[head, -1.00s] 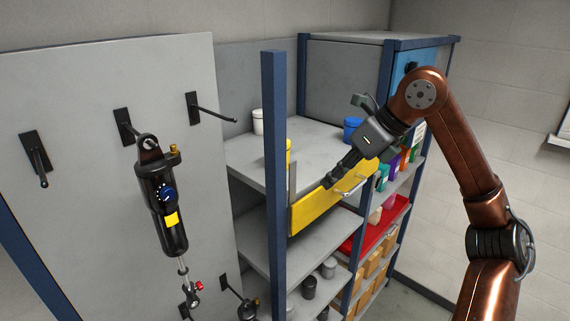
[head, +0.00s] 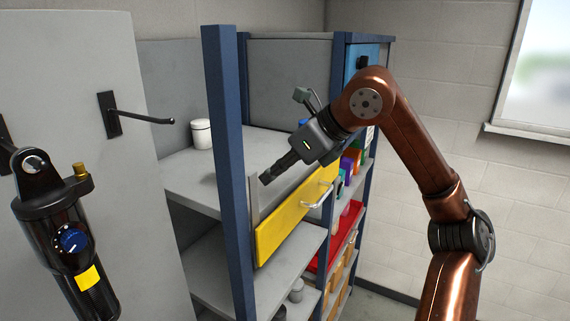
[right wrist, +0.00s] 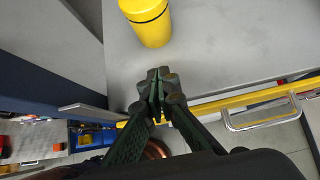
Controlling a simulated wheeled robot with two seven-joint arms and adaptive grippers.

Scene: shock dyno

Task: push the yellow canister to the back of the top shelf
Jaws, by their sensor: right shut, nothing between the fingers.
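The yellow canister (right wrist: 146,24) stands on the grey top shelf (right wrist: 220,50) in the right wrist view, cut off by the upper picture edge. A dark line runs round it. It does not show in the head view; the blue post appears to hide it. My right gripper (head: 265,179) is over the front part of the top shelf (head: 182,180), just above the yellow panel. In the right wrist view its fingers (right wrist: 158,88) are shut and empty, pointing at the canister with a small gap between. My left gripper is not in view.
A blue post (head: 228,170) rises left of the gripper. A yellow panel (head: 290,222) with a metal handle (head: 318,196) lies along the shelf's front edge. A white canister (head: 201,134) stands farther back left. A grey board holds a black shock absorber (head: 65,240) at left.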

